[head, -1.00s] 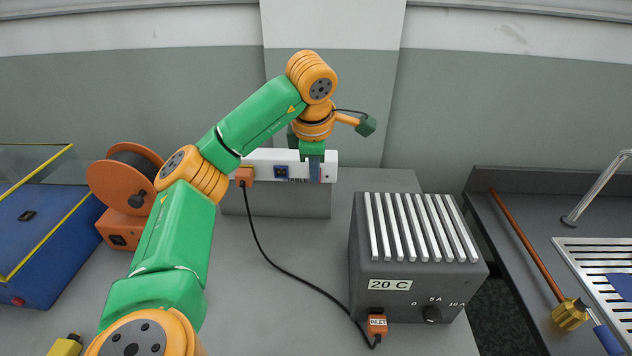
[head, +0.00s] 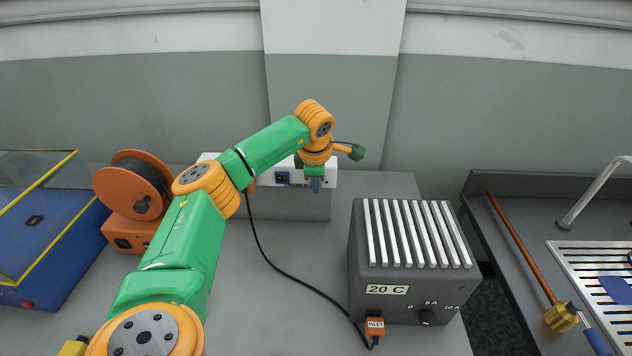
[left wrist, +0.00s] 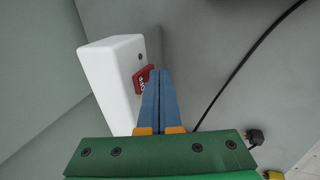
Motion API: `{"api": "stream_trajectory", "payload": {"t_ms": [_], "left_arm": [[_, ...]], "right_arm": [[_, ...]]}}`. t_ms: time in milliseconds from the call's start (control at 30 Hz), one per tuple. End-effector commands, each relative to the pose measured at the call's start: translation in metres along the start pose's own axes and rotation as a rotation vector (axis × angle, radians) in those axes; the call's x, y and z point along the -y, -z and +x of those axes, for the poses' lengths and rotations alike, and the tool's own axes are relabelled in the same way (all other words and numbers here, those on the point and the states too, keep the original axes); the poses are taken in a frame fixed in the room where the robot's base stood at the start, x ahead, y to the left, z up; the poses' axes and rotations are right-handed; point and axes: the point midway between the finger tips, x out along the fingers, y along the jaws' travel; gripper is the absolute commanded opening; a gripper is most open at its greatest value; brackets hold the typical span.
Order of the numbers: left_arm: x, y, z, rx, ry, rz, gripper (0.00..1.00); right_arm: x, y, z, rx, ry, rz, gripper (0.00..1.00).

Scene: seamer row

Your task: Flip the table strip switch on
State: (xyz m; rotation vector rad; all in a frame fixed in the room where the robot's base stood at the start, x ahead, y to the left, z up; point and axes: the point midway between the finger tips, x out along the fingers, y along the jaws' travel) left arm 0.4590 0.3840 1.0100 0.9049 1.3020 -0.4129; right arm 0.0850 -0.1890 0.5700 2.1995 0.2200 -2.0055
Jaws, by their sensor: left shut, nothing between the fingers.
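My left gripper (head: 316,185) is shut and empty, pointing down in front of the strip's right end. In the left wrist view, the strip (left wrist: 108,75) is left of my shut blue fingers (left wrist: 160,74). A red switch (left wrist: 141,82) on its face is right beside the fingertips and partly behind them. I cannot tell whether they touch. The switch is hidden in the head view.
A grey heater box (head: 416,285) marked "20 C" stands front right, with a black cable (head: 275,262) running to its orange plug. An orange spool (head: 135,190) and a blue case (head: 50,235) are at left. In the left wrist view, a black plug (left wrist: 255,137) lies right.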

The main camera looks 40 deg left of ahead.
Motion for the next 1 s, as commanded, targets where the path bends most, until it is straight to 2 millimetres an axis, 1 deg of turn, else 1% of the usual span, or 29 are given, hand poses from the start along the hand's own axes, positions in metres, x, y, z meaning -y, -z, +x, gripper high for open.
{"api": "stream_trajectory", "payload": {"t_ms": [33,67,100,367,667,1000], "left_arm": [[0.000,0.000,0.008,-0.001,-0.030,0.001,0.00],[-0.002,0.000,0.007,-0.001,-0.045,0.002,0.00],[-0.003,0.000,0.004,-0.001,-0.042,0.001,0.00],[-0.004,0.000,0.001,-0.001,-0.040,0.000,0.00],[-0.009,0.000,-0.013,0.000,-0.043,-0.001,0.00],[-0.008,0.000,-0.012,-0.001,-0.041,0.000,0.00]], "right_arm": [[0.000,-0.001,0.010,0.000,0.000,0.000,0.50],[0.001,-0.001,0.010,0.000,0.001,0.000,0.50],[0.001,0.000,0.007,0.000,0.001,0.000,0.50],[0.001,0.000,0.003,0.000,0.001,0.000,0.50],[0.001,0.002,-0.013,-0.001,0.002,0.000,0.50],[0.001,0.002,-0.012,-0.001,0.002,0.001,0.50]]}}
